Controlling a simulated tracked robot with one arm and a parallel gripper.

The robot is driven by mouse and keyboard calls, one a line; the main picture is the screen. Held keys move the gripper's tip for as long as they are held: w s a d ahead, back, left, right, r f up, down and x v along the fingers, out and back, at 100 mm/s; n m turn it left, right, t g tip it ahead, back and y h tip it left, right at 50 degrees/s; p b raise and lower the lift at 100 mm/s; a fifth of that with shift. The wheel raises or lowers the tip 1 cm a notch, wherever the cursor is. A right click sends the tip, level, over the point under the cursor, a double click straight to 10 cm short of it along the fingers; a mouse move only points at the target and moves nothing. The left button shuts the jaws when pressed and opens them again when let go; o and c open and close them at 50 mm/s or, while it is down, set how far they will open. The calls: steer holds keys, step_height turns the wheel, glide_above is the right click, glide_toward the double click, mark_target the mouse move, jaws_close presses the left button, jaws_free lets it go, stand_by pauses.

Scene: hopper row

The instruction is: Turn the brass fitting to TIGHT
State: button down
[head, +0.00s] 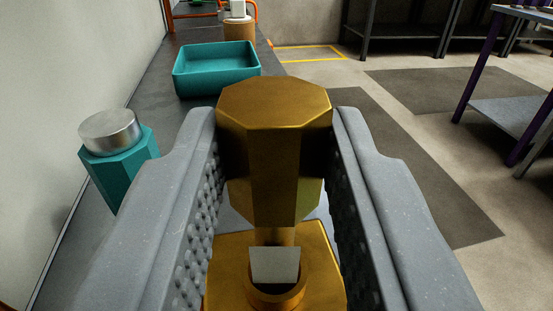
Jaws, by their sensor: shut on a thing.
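The brass fitting (273,105) stands upright in the middle of the head view, with a faceted, many-sided head. Below it is a brass base (232,262) with a round collar, and a pale tab shows at the collar. My gripper (275,165) has one grey, studded finger on each side of the fitting and is shut on it. No TIGHT mark can be made out in this view. The lower sides of the fitting are partly hidden by the fingers.
A teal faceted container with a silver lid (110,132) stands close to the left finger. An empty teal tray (216,72) lies farther along the dark bench (163,100). A wall runs along the left. Floor and a purple-legged table (520,105) are at the right.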

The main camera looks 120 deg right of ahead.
steer(key=shift+w+d+f+m+g+y+p, duration=0.1)
steer(key=shift+m+g+y+p, duration=0.1)
steer(key=shift+m+g+y, duration=0.4)
steer(key=shift+w+d+f+m+g+y+p, duration=0.15)
steer(key=shift+m+g+y, duration=0.25)
steer(key=shift+g, duration=0.4)
steer(key=shift+s+a+r, duration=0.1)
steer(key=shift+a+r, duration=0.05)
steer(key=c, duration=1.1)
jaws_free()
steer(key=shift+o, duration=0.2)
steer(key=shift+r, duration=0.1)
steer(key=s+a+r+p, duration=0.4)
steer(key=s+a, duration=0.5)
steer(key=s, duration=0.3)
steer(key=shift+s+a+r, duration=0.25)
steer(key=shift+a+r, duration=0.1)
steer(key=shift+a, duration=0.05)
